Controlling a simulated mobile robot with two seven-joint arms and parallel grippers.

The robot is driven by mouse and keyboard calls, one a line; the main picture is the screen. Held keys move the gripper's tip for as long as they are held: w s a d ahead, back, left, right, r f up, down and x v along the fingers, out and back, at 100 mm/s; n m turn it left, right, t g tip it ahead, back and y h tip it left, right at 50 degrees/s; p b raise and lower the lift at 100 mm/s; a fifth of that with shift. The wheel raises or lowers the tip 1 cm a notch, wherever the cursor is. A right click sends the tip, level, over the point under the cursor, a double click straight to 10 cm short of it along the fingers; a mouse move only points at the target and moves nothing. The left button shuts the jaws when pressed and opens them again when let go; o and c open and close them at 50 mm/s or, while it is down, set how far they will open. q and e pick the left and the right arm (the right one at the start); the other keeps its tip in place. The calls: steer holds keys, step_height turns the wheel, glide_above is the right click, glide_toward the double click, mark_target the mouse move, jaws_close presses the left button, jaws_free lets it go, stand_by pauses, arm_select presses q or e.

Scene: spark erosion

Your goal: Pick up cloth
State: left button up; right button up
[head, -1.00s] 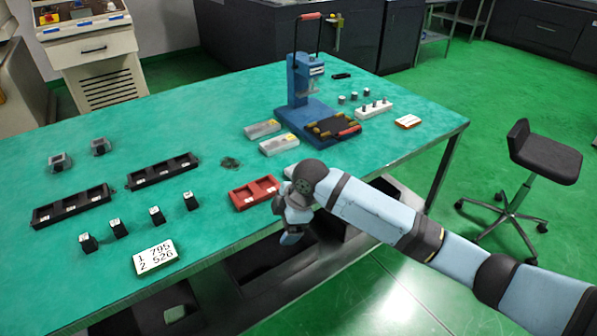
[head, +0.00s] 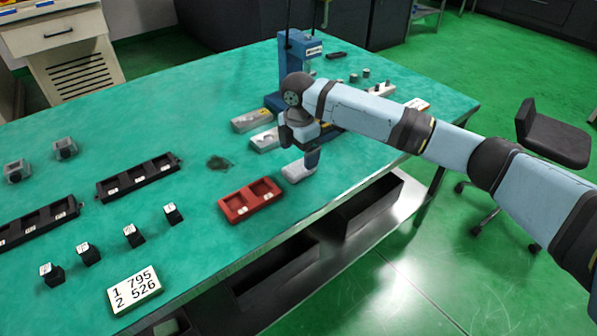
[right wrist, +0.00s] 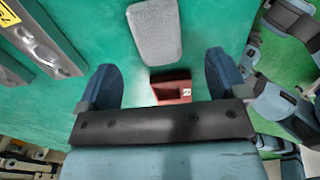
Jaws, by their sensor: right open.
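The cloth (head: 298,171) looks like a small grey rounded pad lying flat on the green tabletop, right of the red tray. It also shows as a light grey rectangle in the right wrist view (right wrist: 155,32), ahead of the fingers. My right gripper (head: 311,164) points down beside the cloth in the head view. Whether a fingertip touches the table I cannot tell. My left gripper is not in view.
The red tray (head: 249,200) lies close to the cloth. Metal blocks (head: 252,119) and a blue press (head: 300,62) stand behind my right gripper. Black trays (head: 138,177), small black blocks (head: 133,235) and a number card (head: 134,288) are left. The table's front edge is near.

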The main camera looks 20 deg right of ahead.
mark_target(297, 167)
steer(key=f, duration=0.2)
steer(key=f+b, duration=0.1)
steer(key=f, duration=0.2)
steer(key=shift+a+f+b, duration=0.25)
steer(key=shift+f+b, duration=0.05)
steer(key=shift+f, duration=0.1)
steer(key=c, duration=1)
